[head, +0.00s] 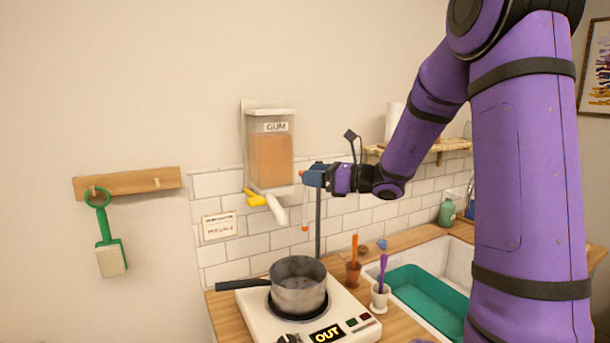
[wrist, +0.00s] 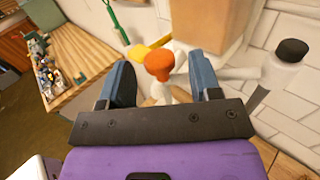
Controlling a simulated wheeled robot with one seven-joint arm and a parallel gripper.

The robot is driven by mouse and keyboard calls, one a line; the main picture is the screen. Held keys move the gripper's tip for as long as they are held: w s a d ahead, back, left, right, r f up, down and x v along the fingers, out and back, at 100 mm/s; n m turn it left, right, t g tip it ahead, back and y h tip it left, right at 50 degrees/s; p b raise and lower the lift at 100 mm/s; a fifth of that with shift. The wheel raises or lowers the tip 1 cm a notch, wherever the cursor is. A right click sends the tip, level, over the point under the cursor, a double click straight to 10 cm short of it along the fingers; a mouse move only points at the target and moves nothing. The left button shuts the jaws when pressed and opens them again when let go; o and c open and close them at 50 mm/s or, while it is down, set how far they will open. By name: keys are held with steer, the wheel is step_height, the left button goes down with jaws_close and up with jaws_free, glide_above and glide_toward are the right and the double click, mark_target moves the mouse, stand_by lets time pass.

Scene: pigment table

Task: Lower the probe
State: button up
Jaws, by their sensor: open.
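The probe (head: 305,205) is a thin, pale rod with an orange top and a reddish tip, hanging upright beside a dark stand (head: 318,230). Its tip is above and apart from the grey pot (head: 298,291). In the wrist view its orange knob (wrist: 159,62) shows between my fingers, with gaps on both sides. My gripper (head: 308,177) is open with blue fingers at the probe's top; the wrist view shows the fingers (wrist: 160,78) apart. How the probe joins the stand is hidden behind my gripper.
The pot stands on a white hot plate (head: 255,322) whose display reads "OUT". A gum dispenser (head: 270,160) with a yellow lever and white spout hangs left of my gripper. Two small pots with orange and purple sticks stand right, before the sink (head: 450,262).

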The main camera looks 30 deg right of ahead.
steer(key=shift+x, duration=1.25)
steer(key=shift+c, duration=0.5)
jaws_close()
step_height(320, 180, down, 18)
steer(key=shift+r, duration=0.25)
steer(key=shift+s+f, duration=0.1)
steer(key=shift+s, duration=0.05)
steer(key=shift+o, duration=0.5)
jaws_free()
steer(key=shift+s, duration=0.1)
